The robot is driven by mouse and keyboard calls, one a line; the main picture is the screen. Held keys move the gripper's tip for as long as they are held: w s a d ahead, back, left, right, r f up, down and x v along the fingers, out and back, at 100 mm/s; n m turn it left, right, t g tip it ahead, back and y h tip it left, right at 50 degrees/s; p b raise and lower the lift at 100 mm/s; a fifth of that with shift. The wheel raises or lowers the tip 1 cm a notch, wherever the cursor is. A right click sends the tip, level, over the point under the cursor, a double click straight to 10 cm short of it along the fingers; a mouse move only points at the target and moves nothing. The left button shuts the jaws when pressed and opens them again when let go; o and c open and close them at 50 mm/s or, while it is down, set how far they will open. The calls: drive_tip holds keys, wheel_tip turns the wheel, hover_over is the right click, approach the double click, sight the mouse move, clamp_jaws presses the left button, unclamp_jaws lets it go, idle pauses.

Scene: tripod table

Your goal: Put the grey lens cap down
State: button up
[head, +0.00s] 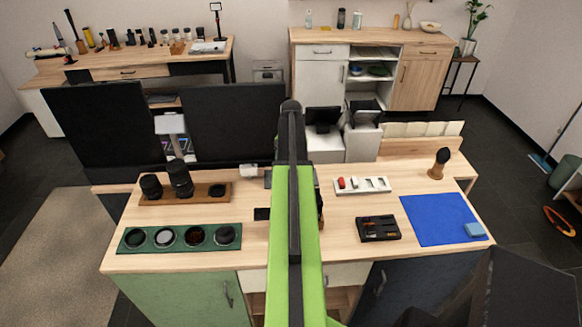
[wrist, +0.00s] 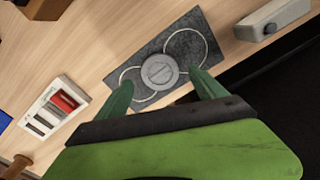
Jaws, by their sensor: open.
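The grey lens cap (wrist: 160,72) lies on a dark grey mat (wrist: 201,22) marked with two pale circle outlines, in the wrist view. The cap is between the two circles and overlaps the inner edges of both. My gripper (wrist: 161,80) is open, with one green fingertip on each side of the cap. I see no finger clearly touching it, and I cannot tell the height of the fingertips above the mat. In the head view my green arm hides the cap and the gripper.
A white tray (head: 376,191) with a red item stands right of my arm, with a black tray (head: 378,238) in front. A blue mat (head: 431,212) lies farther right. Left are a green tray (head: 187,252) of round lens items and a wooden board (head: 208,201) with lenses.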

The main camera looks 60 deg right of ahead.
wheel_tip(320, 180, up, 10)
drive_tip(key=p, duration=0.8)
drive_tip(key=shift+f, duration=0.25)
drive_tip(key=shift+f, duration=0.1)
drive_tip(key=w+a+n, duration=0.3)
drive_tip(key=w+a, duration=0.4)
drive_tip(key=a, duration=0.6)
drive_tip(key=w+a+n, duration=0.4)
drive_tip(key=w+a, duration=0.4)
drive_tip(key=a, duration=0.5)
drive_tip(key=a+n, duration=0.8)
drive_tip(key=a, duration=2.6)
